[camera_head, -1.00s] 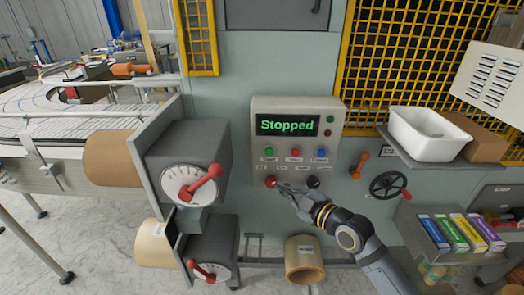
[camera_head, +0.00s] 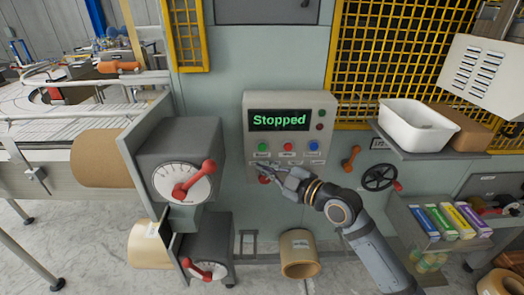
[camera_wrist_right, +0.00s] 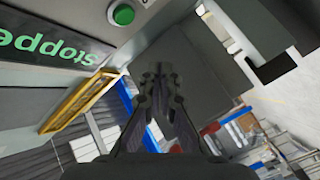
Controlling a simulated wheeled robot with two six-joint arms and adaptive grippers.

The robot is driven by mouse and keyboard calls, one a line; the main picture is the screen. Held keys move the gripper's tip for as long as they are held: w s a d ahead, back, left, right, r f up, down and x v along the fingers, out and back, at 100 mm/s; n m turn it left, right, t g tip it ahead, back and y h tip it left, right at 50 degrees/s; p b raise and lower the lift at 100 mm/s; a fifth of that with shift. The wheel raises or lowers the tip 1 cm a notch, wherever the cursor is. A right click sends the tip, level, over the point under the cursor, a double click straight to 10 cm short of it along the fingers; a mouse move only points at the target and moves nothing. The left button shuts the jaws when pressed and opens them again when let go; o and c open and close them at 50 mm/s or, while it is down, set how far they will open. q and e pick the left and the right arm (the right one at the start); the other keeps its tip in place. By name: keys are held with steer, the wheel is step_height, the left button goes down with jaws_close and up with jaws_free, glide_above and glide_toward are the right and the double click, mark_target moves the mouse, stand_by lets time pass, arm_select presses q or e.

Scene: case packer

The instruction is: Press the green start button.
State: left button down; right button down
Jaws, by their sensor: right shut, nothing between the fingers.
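The green button (camera_head: 262,146) is at the left of a row of three buttons on the control panel (camera_head: 328,152), under a screen (camera_head: 281,120) reading "Stopped". It also shows near the top edge of the right wrist view (camera_wrist_right: 123,14). My right gripper (camera_head: 262,169) is shut and empty. In the head view its tips appear just below the green button and in front of the panel's lower left part. The wrist view shows the closed fingers (camera_wrist_right: 158,76) with the button beyond them, up and to the left. I see no contact with the button. My left gripper is not in view.
A red button (camera_head: 287,147) and a blue button (camera_head: 313,146) sit to the right of the green one. A red knob (camera_head: 264,180) is just below my fingertips. A grey dial box (camera_head: 184,140) with a red handle projects left of the panel.

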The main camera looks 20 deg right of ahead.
mark_target(262, 147)
steer(key=shift+w+d+b, duration=0.25)
steer(key=shift+w+b, duration=0.15)
steer(key=shift+w, duration=0.5)
steer(key=shift+w+d+b, duration=0.3)
steer(key=shift+w+b, duration=0.05)
steer(key=shift+w, duration=0.6)
steer(key=shift+w+d+b, duration=0.25)
steer(key=shift+w+b, duration=0.15)
steer(key=shift+w, duration=0.5)
steer(key=shift+w+d+b, duration=0.1)
steer(key=shift+w+b, duration=0.3)
steer(key=shift+b, duration=0.05)
